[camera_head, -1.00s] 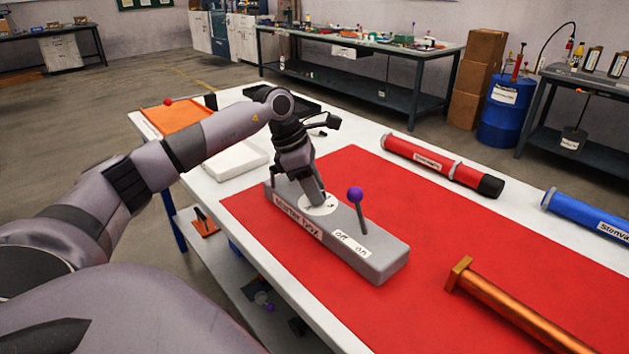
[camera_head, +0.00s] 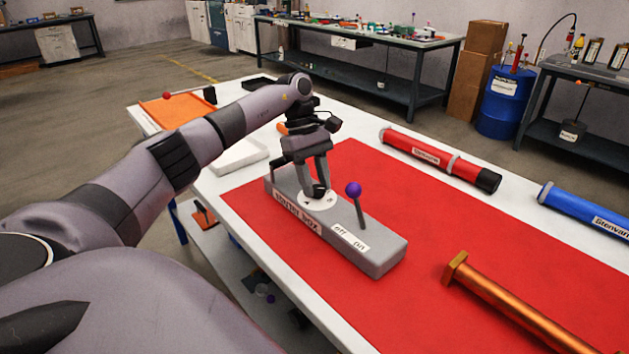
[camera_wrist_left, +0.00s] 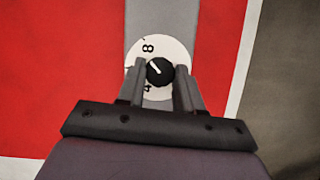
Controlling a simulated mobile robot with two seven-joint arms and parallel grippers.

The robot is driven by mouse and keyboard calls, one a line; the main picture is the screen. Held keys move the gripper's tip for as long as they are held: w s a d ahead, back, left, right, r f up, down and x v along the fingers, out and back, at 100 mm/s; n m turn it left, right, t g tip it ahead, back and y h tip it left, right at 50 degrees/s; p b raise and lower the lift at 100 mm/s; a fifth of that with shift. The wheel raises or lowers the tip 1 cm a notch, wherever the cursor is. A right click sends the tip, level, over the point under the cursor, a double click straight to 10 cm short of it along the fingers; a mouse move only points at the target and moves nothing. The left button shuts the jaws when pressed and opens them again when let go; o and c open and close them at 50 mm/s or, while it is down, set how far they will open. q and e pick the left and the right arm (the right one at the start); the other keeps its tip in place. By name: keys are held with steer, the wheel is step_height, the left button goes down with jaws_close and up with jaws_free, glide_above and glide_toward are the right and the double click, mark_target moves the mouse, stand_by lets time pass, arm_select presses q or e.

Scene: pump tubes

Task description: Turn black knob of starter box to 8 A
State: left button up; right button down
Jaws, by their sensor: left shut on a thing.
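The grey starter box (camera_head: 378,256) lies on the red mat, with a white round dial (camera_head: 325,205) on its top. The black knob (camera_wrist_left: 160,71) sits in the middle of the dial. In the left wrist view the dial (camera_wrist_left: 180,50) shows an 8 above the knob, slightly left, and a 4 below left. A white mark on the knob points up and left, near the 8; exact alignment is unclear. My left gripper (camera_head: 316,190) reaches down from above, its fingers shut on the knob from both sides. The fingers hide part of the dial. My right gripper is out of view.
A lever with a purple ball (camera_head: 353,190) rises from the box beside the dial, close to my left gripper. A red tube (camera_head: 425,157), a blue tube (camera_head: 585,212) and a copper tube (camera_head: 510,300) lie to the right. Red mat between them is bare.

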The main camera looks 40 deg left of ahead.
arm_select(q)
steer(key=shift+w+m+g, duration=0.1)
steer(key=shift+m+g, duration=0.4)
steer(key=shift+m, duration=0.7)
steer(key=shift+y, duration=0.3)
steer(key=o, duration=1)
steer(key=shift+o, duration=0.2)
steer(key=shift+r, duration=0.1)
steer(key=v, duration=0.7)
